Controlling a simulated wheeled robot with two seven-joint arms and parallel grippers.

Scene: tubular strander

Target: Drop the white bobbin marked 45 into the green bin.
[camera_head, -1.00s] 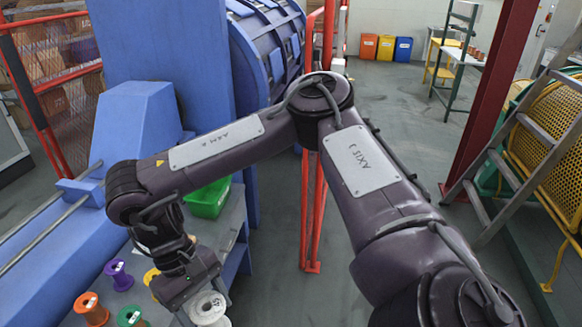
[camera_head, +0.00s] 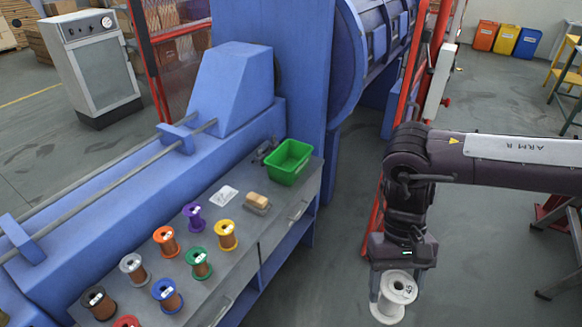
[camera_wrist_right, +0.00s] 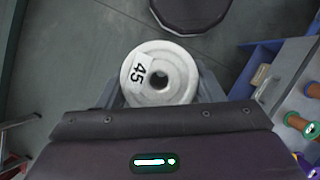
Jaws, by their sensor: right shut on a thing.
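The white bobbin marked 45 (camera_head: 397,290) is held upright in my right gripper (camera_head: 394,283), off the right side of the bench over open floor. In the right wrist view the bobbin's top flange (camera_wrist_right: 172,60) and its 45 label show between the fingers (camera_wrist_right: 160,92). The right gripper points down and is shut on the bobbin. The green bin (camera_head: 289,163) stands at the far end of the bench top, to the left of and beyond the gripper. The bin looks empty. My left gripper does not show.
The grey bench (camera_head: 262,237) carries several coloured bobbins, among them a yellow one (camera_head: 226,235) and a purple one (camera_head: 194,217). A card (camera_head: 223,196) and a tan-topped block (camera_head: 257,202) lie near the bin. A red post (camera_head: 373,205) stands between bin and arm.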

